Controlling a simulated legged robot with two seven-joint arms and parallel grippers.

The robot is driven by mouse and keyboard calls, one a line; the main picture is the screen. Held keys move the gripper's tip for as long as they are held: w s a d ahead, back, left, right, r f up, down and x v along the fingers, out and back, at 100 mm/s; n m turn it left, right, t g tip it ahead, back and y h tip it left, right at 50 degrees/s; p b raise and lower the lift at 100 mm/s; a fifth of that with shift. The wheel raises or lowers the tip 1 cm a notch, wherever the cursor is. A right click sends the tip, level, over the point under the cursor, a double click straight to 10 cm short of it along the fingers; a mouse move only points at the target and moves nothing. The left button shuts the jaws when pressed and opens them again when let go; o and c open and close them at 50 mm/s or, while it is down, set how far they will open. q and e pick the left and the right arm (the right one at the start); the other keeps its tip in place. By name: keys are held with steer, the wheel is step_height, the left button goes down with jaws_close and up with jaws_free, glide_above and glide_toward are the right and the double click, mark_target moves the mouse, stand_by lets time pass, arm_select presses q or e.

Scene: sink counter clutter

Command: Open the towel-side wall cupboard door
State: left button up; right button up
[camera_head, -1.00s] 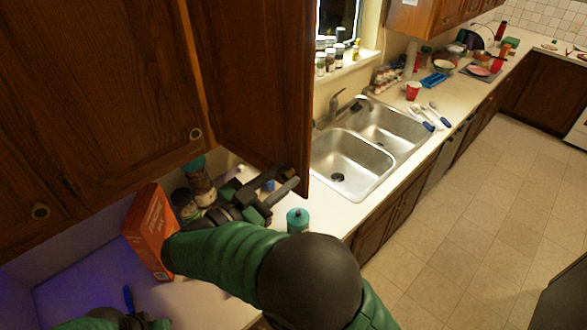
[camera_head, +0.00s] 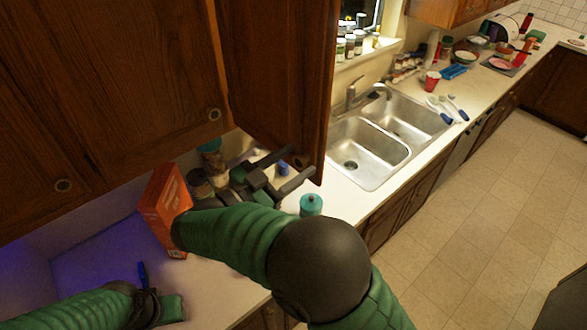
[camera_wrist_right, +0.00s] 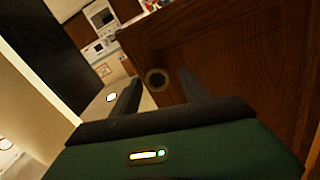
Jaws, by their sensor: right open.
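The wall cupboard door beside the window (camera_head: 275,65) stands swung out from its cabinet; no towel shows to confirm its side. My right gripper (camera_head: 301,161) is open at the door's lower outer corner, below and in front of it. In the right wrist view the door face (camera_wrist_right: 235,60) fills the right side. Its round knob (camera_wrist_right: 157,79) appears between my two open fingers (camera_wrist_right: 160,92); I cannot tell whether they touch it. My left gripper (camera_head: 168,308) is low at the left over the counter, its fingers too unclear to read.
An orange box (camera_head: 163,208), jars (camera_head: 198,185) and a teal-topped bottle (camera_head: 311,205) crowd the counter around my right arm. Closed cupboard doors (camera_head: 110,90) are at left, with round knobs. The double sink (camera_head: 370,150) lies to the right.

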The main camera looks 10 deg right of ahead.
steer(key=shift+a+r+b, duration=0.15)
steer(key=shift+r+b, duration=0.8)
steer(key=shift+b, duration=0.15)
steer(key=shift+s+a+r+b, duration=0.2)
steer(key=shift+s+r+b, duration=0.15)
steer(key=shift+s+b, duration=0.35)
steer(key=s+a+r+b, duration=0.2)
steer(key=s+a+b, duration=0.1)
steer(key=s, duration=1.1)
steer(key=shift+b, duration=0.35)
steer(key=shift+d, duration=0.1)
